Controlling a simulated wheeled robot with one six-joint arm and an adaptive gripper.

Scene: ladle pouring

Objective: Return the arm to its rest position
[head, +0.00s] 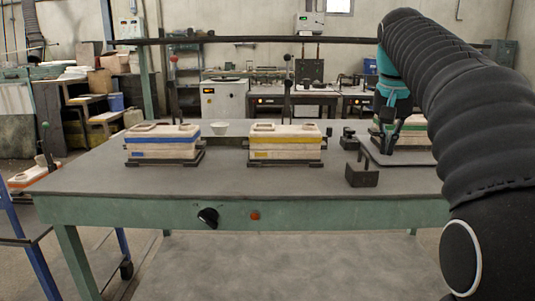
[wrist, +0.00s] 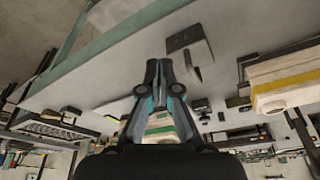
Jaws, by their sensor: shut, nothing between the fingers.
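My gripper (head: 388,150) hangs from my raised arm at the right in the head view, fingers pointing down, in front of the green-striped mould (head: 413,124). In the wrist view my gripper (wrist: 158,64) has its fingertips together with nothing held between them. The green-striped mould also shows in the gap behind the fingers (wrist: 160,128). My arm covers part of this mould in the head view, and I cannot tell whether the fingertips touch anything.
A yellow-striped mould (head: 285,143) and a blue-striped mould (head: 163,145) stand on the workbench (head: 220,185). A dark angle bracket (head: 361,176) stands near the front edge. The front middle of the bench is clear.

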